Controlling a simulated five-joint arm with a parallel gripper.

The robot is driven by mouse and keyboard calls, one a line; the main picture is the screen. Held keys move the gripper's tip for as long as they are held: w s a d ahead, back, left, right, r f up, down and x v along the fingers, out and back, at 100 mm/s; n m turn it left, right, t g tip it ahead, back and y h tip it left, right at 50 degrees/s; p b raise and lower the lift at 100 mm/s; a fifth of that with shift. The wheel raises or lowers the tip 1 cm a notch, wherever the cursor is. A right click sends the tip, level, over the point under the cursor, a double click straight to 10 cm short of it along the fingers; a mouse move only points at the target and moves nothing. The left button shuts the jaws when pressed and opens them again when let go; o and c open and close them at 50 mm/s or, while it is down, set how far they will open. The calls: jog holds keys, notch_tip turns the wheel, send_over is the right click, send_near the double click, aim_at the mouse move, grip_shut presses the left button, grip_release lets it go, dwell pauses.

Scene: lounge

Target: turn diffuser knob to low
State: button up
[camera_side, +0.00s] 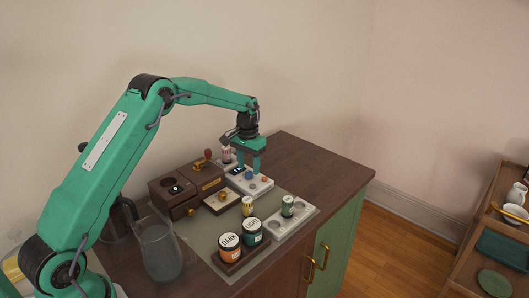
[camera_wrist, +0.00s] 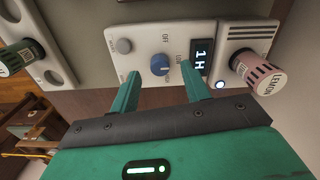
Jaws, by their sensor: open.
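The diffuser is a white panel (camera_wrist: 150,38) with a round blue knob (camera_wrist: 160,65), and it also shows in the side view (camera_side: 262,187). OFF and LOW are printed beside the knob, with a partly legible label below them. I cannot tell which label the knob points to. A dark display (camera_wrist: 201,58) reads 1H. A pink LEMON bottle (camera_wrist: 258,72) stands in the diffuser's far end. My gripper (camera_wrist: 159,68) is open, its green fingers on either side of the knob in the wrist view. In the side view my gripper (camera_side: 249,170) points down over the panel; contact is unclear.
A wooden box (camera_side: 187,187) with drawers stands left of the diffuser. DARK (camera_side: 229,246) and LIGHT (camera_side: 252,231) jars, a glass jug (camera_side: 160,252) and a white tray (camera_side: 292,222) with a green bottle (camera_side: 288,206) are nearer. The dark cabinet top at right (camera_side: 315,165) is clear.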

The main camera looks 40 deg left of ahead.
aim_at(249, 173)
jog(key=shift+r, duration=2.8)
jog(key=s+d+r+m+t, duration=0.1)
jog(key=s+d+r, duration=0.3)
jog(key=s+r, duration=0.4)
jog(key=s+d+r+t, duration=0.2)
jog(key=s+d+r, duration=0.2)
jog(key=s+r, duration=0.3)
jog(key=s+d+f+t, duration=0.1)
jog(key=s+d, duration=0.1)
jog(key=s, duration=0.8)
jog(key=s+d+t, duration=0.1)
jog(key=s+d, duration=0.2)
jog(key=s, duration=0.7)
jog(key=shift+f+m+t, duration=0.3)
jog(key=shift+f+m, duration=0.05)
jog(key=shift+m, duration=0.05)
